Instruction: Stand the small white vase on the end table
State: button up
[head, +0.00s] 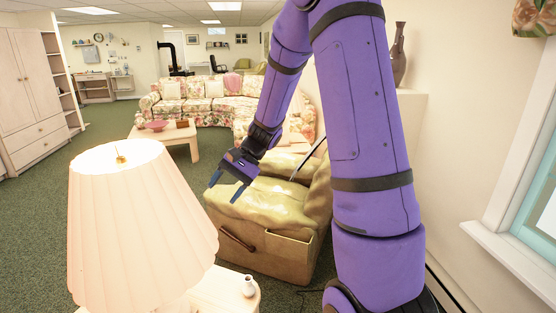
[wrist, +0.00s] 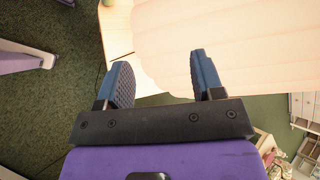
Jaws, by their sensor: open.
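The small white vase (head: 249,287) stands upright on the pale end table (head: 232,278), near its right edge and beside the lamp, low in the head view. I cannot make out the vase in the wrist view. My gripper (head: 225,189) is open and empty, in the air above and beyond the end table, in front of the gold recliner. In the wrist view the two blue fingers of my gripper (wrist: 160,78) are apart with nothing between them. A pale wooden top (wrist: 117,32) shows just beyond them, partly hidden by the lampshade.
A large lit lampshade (head: 135,225) covers much of the end table and fills the upper right of the wrist view (wrist: 235,45). The gold recliner (head: 265,240) stands behind the table. A coffee table (head: 160,135) and floral sofa are farther back. Green carpet lies open at left.

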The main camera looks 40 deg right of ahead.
jog(key=s+a+r+n+t+h, duration=0.2)
jog(key=s+r+n+h, duration=0.2)
jog(key=s+r, duration=0.4)
jog(key=s+a+r+n+t+h, duration=0.1)
jog(key=s+r+n+t+h, duration=0.1)
jog(key=s+r+n+h, duration=0.3)
jog(key=shift+s+a+r+n, duration=0.4)
jog(key=shift+s+r, duration=1.8)
jog(key=shift+s, duration=3.4)
